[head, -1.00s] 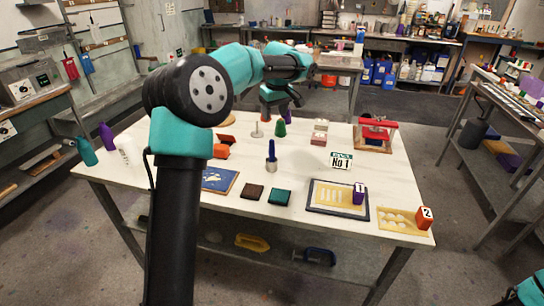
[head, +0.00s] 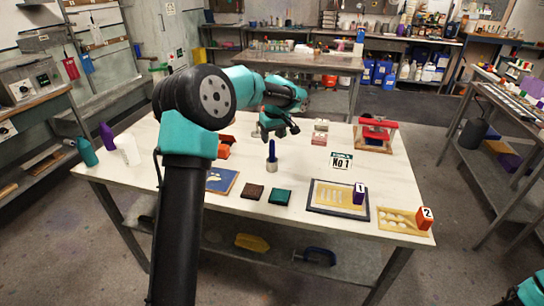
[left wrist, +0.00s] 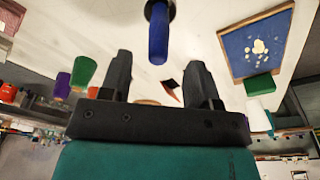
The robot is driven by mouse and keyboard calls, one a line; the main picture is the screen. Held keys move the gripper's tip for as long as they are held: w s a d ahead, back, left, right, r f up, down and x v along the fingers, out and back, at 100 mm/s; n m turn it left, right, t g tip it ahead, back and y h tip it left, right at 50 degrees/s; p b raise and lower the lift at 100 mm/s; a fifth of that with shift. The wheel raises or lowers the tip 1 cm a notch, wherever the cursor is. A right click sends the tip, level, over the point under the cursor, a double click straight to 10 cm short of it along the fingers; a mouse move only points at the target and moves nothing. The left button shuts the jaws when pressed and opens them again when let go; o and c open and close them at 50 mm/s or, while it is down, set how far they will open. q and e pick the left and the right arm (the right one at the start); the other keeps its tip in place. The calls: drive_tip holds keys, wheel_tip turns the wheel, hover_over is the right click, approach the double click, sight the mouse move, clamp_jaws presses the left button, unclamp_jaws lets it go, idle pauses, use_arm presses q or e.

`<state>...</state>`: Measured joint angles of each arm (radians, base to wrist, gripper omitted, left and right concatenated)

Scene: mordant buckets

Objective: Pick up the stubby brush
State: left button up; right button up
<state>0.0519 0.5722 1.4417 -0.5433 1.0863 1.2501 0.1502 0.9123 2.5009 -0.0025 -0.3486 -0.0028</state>
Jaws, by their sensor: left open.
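The stubby brush, as far as I can tell, is the short blue upright piece (head: 271,161) in the middle of the white table, with a narrower top. In the left wrist view its blue shaft (left wrist: 158,38) shows at the top centre, with a dark round part above it. My left gripper (head: 281,132) is open and empty, just behind and above it in the head view. In the left wrist view the open fingers (left wrist: 160,66) point toward the blue shaft, which lies beyond their tips in line with the gap. My right gripper is out of view.
A blue board (head: 220,181), dark brown block (head: 252,192) and green block (head: 280,197) lie in front. A framed tray (head: 330,204) and purple block 1 (head: 359,194) are to the right. A red press (head: 376,134) stands behind. Bottles (head: 106,137) are at the left.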

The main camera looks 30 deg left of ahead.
sight(272, 140)
use_arm(q)
drive_tip(key=shift+w+a+f, duration=0.1)
drive_tip(key=shift+a+f, duration=0.05)
drive_tip(key=shift+f, duration=0.7)
drive_tip(key=shift+w+a+f, duration=0.1)
drive_tip(key=shift+w+f, duration=0.05)
drive_tip(key=shift+f, duration=0.7)
drive_tip(key=shift+w+a+f, duration=0.1)
drive_tip(key=shift+a+f, duration=0.05)
drive_tip(key=shift+f, duration=0.7)
drive_tip(key=shift+c, duration=0.2)
drive_tip(key=c, duration=1)
drive_tip(key=shift+r, duration=0.15)
wheel_tip(272, 140, up, 10)
drive_tip(key=shift+f, duration=0.1)
